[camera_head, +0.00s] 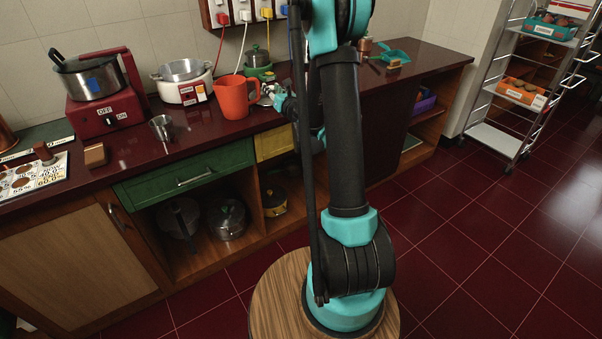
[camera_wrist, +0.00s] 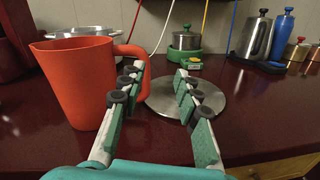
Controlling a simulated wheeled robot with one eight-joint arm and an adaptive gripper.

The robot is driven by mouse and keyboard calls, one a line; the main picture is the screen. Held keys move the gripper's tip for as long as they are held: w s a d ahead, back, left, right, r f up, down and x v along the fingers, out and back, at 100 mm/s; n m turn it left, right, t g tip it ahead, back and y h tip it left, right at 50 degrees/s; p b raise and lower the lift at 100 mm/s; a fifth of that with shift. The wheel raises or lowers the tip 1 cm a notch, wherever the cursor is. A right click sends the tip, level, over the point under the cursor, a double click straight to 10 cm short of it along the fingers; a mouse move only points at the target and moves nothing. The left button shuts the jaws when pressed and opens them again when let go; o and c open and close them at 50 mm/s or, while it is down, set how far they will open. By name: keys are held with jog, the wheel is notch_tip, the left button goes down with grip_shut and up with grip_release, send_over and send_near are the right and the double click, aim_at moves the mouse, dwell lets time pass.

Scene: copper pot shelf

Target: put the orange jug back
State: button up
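The orange jug (camera_head: 232,98) stands upright on the dark red counter, with its handle to the right. In the wrist view the jug (camera_wrist: 78,85) fills the left side. My gripper (camera_wrist: 158,72) is open, its two fingers apart. The left finger overlaps the jug's handle (camera_wrist: 146,70) in the picture and hides its lower part; I cannot tell whether they touch. No object is clasped between the fingers. In the head view my gripper (camera_head: 272,91) is just right of the jug, partly hidden by my arm.
A round metal disc (camera_wrist: 212,98) lies right of the jug. Behind stand a white cooker (camera_head: 186,90) and a small pot on a green base (camera_head: 258,72). A metal cup (camera_head: 161,127) is to the left. A bottle and canisters stand at the back right.

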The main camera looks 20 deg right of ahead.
jog(key=s+d+r+m+g+h, duration=0.1)
jog(key=s+d+m+g+h, duration=0.1)
jog(key=s+d+m+h, duration=0.45)
jog(key=s+d+r+m+g+h, duration=0.15)
jog(key=s+d+m, duration=0.4)
jog(key=m, duration=0.85)
jog(key=s+a+f+m+g+y, duration=0.1)
jog(key=s+a+f+m+g, duration=0.2)
jog(key=s, duration=0.7)
jog(key=s+a+f+m+g+y, duration=0.1)
jog(key=s+a+f+m+g, duration=0.3)
jog(key=s+f+m, duration=0.3)
jog(key=s+a+f+m+g+y, duration=0.2)
jog(key=s+a+f+m+g, duration=0.1)
jog(key=s, duration=1.2)
notch_tip(320, 180, down, 3)
jog(key=a+m, duration=0.1)
jog(key=m, duration=0.1)
jog(key=shift+s+m, duration=0.25)
jog(key=shift+m, duration=0.1)
